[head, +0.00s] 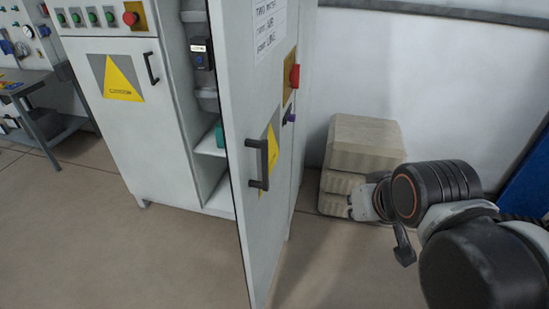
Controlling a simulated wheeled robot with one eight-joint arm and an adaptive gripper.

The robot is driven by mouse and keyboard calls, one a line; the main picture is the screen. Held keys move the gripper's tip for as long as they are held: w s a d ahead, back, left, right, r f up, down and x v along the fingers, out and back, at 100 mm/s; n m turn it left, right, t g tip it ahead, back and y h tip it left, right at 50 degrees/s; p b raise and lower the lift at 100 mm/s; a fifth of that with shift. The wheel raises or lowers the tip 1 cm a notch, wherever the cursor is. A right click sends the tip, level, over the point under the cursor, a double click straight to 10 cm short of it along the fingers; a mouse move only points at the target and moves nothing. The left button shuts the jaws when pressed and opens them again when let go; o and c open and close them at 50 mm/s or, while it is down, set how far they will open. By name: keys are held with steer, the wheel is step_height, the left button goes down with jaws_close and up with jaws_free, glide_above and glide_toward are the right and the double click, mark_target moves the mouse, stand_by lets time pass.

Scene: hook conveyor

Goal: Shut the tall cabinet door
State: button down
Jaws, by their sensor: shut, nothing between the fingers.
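The tall white cabinet (110,130) stands at the left and middle of the head view. Its tall door (235,120) stands open, swung out towards me, and shelves show in the gap to its left. The door has a dark vertical handle (258,164), a yellow warning label, a red knob and a paper sheet. My gripper (366,201) is to the right of the door, apart from it, in front of the stacked blocks. It is shut and empty, its fingers partly hidden by my dark wrist.
Pale stacked blocks (362,145) stand by the wall behind my gripper. A grey workbench (35,95) is at the far left, and a blue panel (528,180) is at the right edge. The floor in front of the cabinet is clear.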

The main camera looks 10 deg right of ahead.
steer(key=w+d+r+m+t+h+p, duration=0.1)
steer(key=w+d+r+m+p, duration=0.3)
steer(key=w+r+p, duration=0.45)
steer(key=w+d+r+m+t+h+p, duration=0.1)
steer(key=w+d+r+m+t+p, duration=0.25)
steer(key=w+r, duration=0.75)
steer(key=m+g+y, duration=0.9)
steer(key=m+y, duration=0.2)
steer(key=m, duration=0.3)
glide_toward(255, 166)
step_height(255, 166, down, 3)
steer(key=a, duration=0.2)
steer(key=shift+w+a+t, duration=0.25)
steer(key=shift+w+a, duration=0.1)
steer(key=shift+a, duration=0.25)
